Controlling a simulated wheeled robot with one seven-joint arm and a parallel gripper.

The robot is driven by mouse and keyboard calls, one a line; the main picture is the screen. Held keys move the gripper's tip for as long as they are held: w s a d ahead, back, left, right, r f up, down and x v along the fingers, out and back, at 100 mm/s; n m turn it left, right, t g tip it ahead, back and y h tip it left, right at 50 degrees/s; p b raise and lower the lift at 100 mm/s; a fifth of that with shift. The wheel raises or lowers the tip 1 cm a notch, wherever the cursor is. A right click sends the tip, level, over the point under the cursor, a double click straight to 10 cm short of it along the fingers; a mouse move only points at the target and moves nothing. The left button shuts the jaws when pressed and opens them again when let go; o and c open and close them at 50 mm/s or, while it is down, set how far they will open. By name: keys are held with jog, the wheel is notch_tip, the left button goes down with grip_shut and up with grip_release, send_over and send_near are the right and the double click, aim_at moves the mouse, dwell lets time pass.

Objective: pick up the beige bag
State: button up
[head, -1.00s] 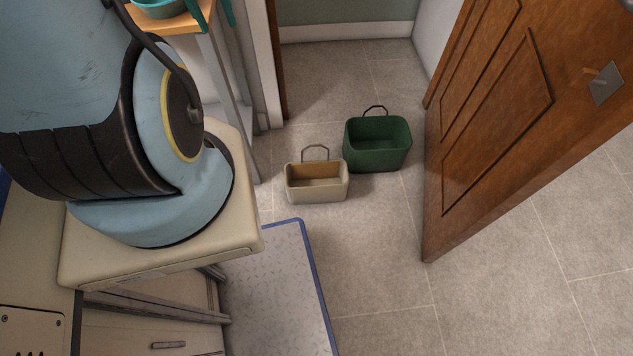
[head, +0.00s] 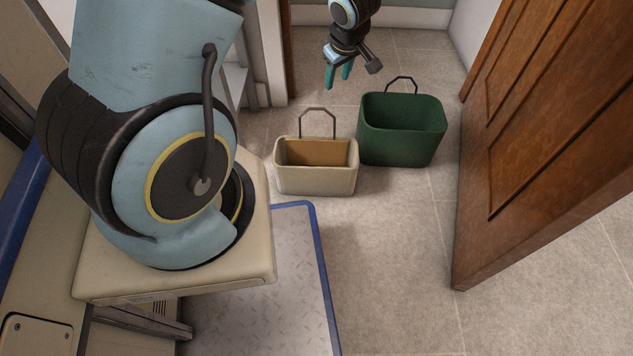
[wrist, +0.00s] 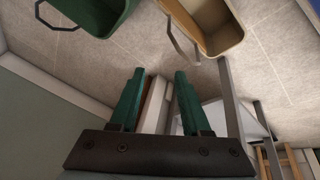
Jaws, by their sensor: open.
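The beige bag (head: 316,180) stands upright on the tiled floor in the head view, open at the top, brown inside, with a thin dark handle raised at its back. It also shows at the top of the wrist view (wrist: 222,42), partly cut off. My gripper (head: 338,78) hangs above the floor behind and above the bag, apart from it. Its two green fingers (wrist: 158,90) are spread and empty in the wrist view.
A green bag (head: 400,140) with a dark handle stands close to the right of the beige bag. A brown wooden door (head: 540,130) stands open at the right.

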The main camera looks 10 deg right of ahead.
jog(key=y+b, duration=0.1)
jog(key=b, duration=0.3)
send_near(334, 126)
jog(key=shift+n, duration=0.4)
jog(key=b+x, duration=0.8)
jog(key=x, duration=0.2)
jog(key=shift+w+d+f+b, duration=0.1)
jog(key=shift+w+f+b, duration=0.15)
jog(key=shift+b, duration=0.05)
jog(key=shift+r, duration=0.1)
grip_shut()
